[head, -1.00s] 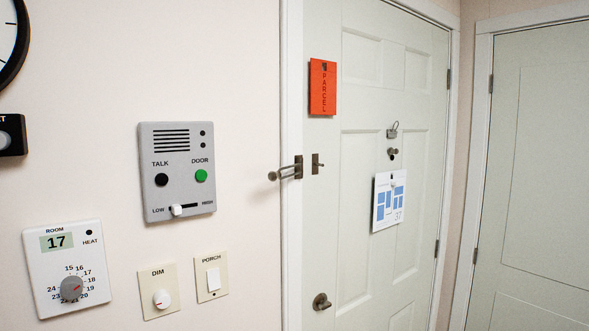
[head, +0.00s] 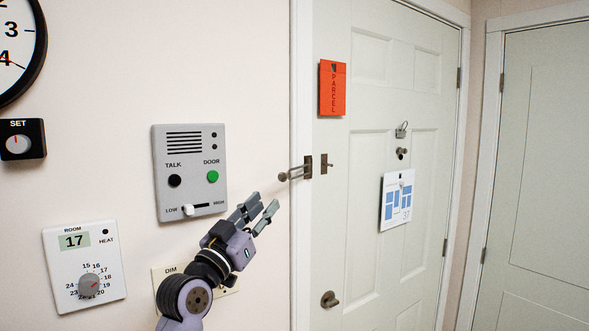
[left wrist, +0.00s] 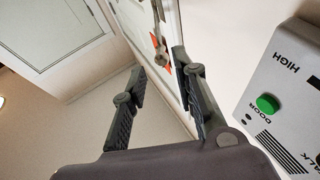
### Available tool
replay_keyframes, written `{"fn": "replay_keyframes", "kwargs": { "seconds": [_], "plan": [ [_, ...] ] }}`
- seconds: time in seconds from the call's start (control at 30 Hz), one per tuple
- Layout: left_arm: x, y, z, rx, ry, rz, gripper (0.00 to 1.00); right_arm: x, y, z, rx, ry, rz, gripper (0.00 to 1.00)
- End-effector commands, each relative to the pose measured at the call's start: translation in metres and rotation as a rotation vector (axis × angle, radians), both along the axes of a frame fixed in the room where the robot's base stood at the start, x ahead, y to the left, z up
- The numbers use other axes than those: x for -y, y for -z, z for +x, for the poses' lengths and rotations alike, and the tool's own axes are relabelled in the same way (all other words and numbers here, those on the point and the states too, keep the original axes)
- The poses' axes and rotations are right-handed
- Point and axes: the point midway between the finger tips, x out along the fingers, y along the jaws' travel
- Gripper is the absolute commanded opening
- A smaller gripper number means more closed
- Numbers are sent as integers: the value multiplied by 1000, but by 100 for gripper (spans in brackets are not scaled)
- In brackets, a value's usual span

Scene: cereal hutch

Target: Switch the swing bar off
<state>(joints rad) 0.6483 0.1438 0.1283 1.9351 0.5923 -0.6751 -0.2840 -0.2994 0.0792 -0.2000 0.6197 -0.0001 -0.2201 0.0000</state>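The swing bar (head: 294,173) is a metal bar on the door's left frame. It sticks out from its mount toward the left, apart from the small catch plate (head: 325,164) on the white door (head: 365,265). My left gripper (head: 267,203) is open and empty, below and left of the bar, not touching it. In the left wrist view my left gripper (left wrist: 160,62) has its fingers apart. A metal piece that looks like the swing bar (left wrist: 159,42) shows beyond the fingertips there. My right gripper is not in view.
A grey intercom (head: 190,150) with a green button is on the wall close to my left gripper. A thermostat (head: 112,270) and a dimmer plate (head: 161,273), partly hidden by my arm, are lower. An orange parcel tag (head: 332,100) and a blue-and-white card (head: 396,215) hang on the door.

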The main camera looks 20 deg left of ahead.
Motion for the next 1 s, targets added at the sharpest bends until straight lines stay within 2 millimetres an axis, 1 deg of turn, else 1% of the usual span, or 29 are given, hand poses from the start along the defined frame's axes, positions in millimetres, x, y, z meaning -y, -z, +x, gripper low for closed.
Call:
{"fn": "replay_keyframes", "kwargs": {
  "seconds": [0.03, 0.2, 0.4, 0.6, 0.8, 1.0],
  "plan": [
    [3, -10, 10, -2, 2, -2, 27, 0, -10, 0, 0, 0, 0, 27],
    [11, -24, 44, -4, 3, -2, 27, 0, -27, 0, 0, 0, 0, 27],
    [19, -39, 81, -3, 3, 0, 27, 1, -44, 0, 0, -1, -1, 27],
    [25, -50, 111, -3, 1, 0, 27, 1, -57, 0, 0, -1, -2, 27],
    [29, -55, 128, -4, 2, 2, 27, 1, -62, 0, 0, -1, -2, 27],
    [30, -56, 133, -3, 1, 2, 27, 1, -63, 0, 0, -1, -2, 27]
  ]
}}
